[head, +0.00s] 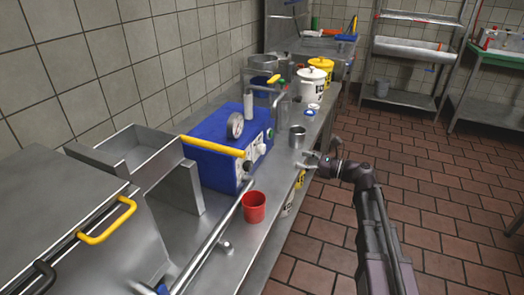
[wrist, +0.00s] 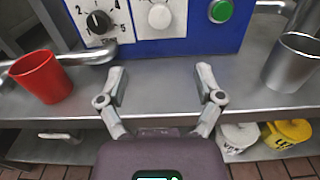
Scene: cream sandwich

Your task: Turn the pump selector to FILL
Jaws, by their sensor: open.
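The blue pump box (head: 205,140) stands on the steel bench, with a gauge and a yellow handle. Its front in the wrist view (wrist: 185,46) carries a black numbered knob (wrist: 98,22), a white knob (wrist: 159,16) on a white plate, and a green button (wrist: 221,11). The white knob also shows in the head view (head: 262,148). I cannot read a FILL mark; the top of the white plate is cut off. My gripper (wrist: 160,84) is open and empty, in front of the box and below the white knob, apart from it. It also shows in the head view (head: 311,158).
A red cup (wrist: 42,78) stands left of my gripper and a steel cup (wrist: 293,62) right of it, both on the bench (wrist: 155,80). A steel pipe (head: 215,235) runs along the bench left of the red cup. Tubs (wrist: 287,134) sit on the lower shelf.

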